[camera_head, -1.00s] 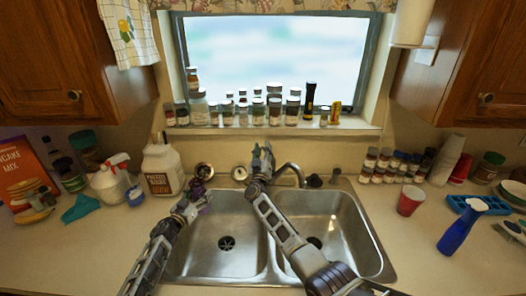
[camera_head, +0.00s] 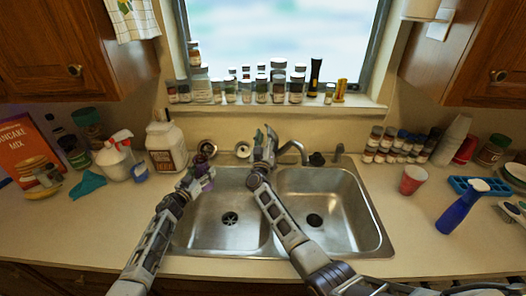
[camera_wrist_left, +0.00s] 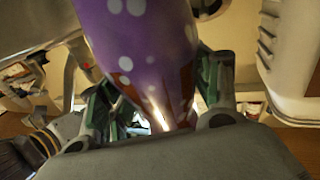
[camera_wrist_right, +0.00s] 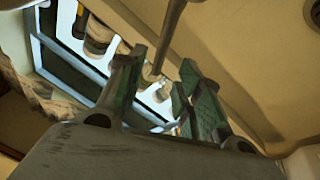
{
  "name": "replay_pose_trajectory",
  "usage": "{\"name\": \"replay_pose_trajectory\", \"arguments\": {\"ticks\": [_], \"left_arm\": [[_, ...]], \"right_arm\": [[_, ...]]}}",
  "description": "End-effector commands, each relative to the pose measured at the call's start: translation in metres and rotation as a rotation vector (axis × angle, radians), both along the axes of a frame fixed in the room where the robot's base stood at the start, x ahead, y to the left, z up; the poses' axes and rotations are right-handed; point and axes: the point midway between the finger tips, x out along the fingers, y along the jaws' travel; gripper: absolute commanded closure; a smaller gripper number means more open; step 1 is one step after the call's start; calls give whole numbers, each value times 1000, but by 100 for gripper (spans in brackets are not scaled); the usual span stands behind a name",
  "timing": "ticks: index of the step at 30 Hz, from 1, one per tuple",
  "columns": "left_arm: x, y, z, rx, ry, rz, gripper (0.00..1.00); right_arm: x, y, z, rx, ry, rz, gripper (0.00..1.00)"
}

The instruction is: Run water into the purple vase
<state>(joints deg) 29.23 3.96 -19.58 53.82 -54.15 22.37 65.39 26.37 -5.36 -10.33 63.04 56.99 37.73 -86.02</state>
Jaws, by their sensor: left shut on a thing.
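The purple vase with white dots (camera_wrist_left: 140,40) is held in my left gripper (camera_wrist_left: 155,115), whose fingers close around its narrow part. In the head view, the vase (camera_head: 207,184) shows only as a small purple patch beside my left gripper (camera_head: 197,178), over the back left of the left sink basin (camera_head: 215,225). I see no running water.
A white jug (camera_head: 165,147) and spray bottle (camera_head: 115,158) stand left of the sink. Bottles line the window sill (camera_head: 250,106). The right basin (camera_head: 325,205) looks empty.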

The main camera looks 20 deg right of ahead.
Motion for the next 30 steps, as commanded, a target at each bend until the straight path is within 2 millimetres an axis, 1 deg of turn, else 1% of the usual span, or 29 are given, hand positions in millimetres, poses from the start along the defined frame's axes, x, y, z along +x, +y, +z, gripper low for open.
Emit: {"name": "replay_pose_trajectory", "arguments": {"ticks": [21,30], "left_arm": [[0,0,2,-1,-2,0,72],[0,0,2,-1,-2,0,72]], "right_arm": [[-53,21,-22,0,4,0,65],[-62,25,-25,0,3,-1,65]]}}
